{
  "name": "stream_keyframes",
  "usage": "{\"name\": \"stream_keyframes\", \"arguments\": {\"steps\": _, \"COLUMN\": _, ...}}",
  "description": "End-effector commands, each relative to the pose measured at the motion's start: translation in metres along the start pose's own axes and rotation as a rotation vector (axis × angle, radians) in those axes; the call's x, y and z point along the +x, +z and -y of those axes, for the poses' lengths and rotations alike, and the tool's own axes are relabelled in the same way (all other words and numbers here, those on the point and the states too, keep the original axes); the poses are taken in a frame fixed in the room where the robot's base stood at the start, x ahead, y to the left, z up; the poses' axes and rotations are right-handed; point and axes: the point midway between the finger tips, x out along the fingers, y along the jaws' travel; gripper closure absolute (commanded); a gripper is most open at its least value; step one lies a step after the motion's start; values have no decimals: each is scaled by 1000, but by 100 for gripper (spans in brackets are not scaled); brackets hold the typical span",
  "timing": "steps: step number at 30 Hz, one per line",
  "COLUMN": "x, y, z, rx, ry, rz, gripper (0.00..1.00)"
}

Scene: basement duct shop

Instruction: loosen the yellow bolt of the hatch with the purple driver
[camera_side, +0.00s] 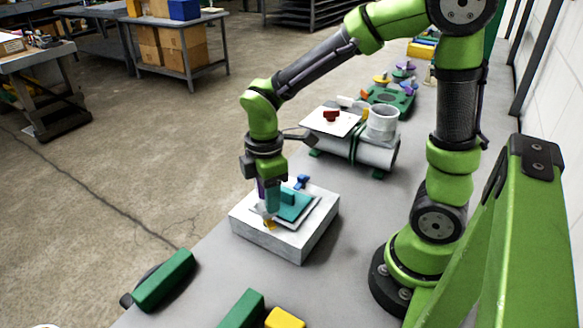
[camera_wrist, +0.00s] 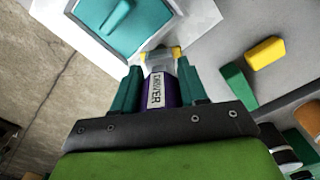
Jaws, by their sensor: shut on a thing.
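My gripper (camera_side: 269,200) is shut on the purple driver (camera_wrist: 161,92), whose body carries a "DRIVER" label and lies between the two teal fingers. The driver points down at the near corner of the hatch. The yellow bolt (camera_side: 268,224) shows just below the driver's tip in the side view. In the wrist view yellow parts of the bolt (camera_wrist: 177,52) stick out on both sides of the grey, clear-looking tip, which hides its middle. I cannot tell how far the tip is seated. The teal hatch (camera_side: 296,206) lies on a pale box (camera_side: 289,246). A blue bolt (camera_side: 302,181) stands at its far side.
Green blocks (camera_side: 165,280) and a yellow block (camera_side: 285,318) lie at the near end of the bench. Behind the box is a grey duct (camera_side: 376,155) with a white plate and a white collar (camera_side: 382,122). A green tray (camera_side: 392,99) with coloured knobs stands farther back.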

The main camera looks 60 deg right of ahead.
Motion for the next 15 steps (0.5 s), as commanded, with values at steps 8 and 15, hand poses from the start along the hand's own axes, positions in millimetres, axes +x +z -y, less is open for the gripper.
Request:
{"name": "stream_keyframes", "arguments": {"steps": 8, "x": 4, "y": 0, "z": 0, "rx": 0, "ry": -1, "rz": 0, "gripper": 88}}
{"name": "stream_keyframes", "arguments": {"steps": 15, "x": 8, "y": 0, "z": 0, "rx": -1, "ry": 0, "rz": 0, "gripper": 88}}
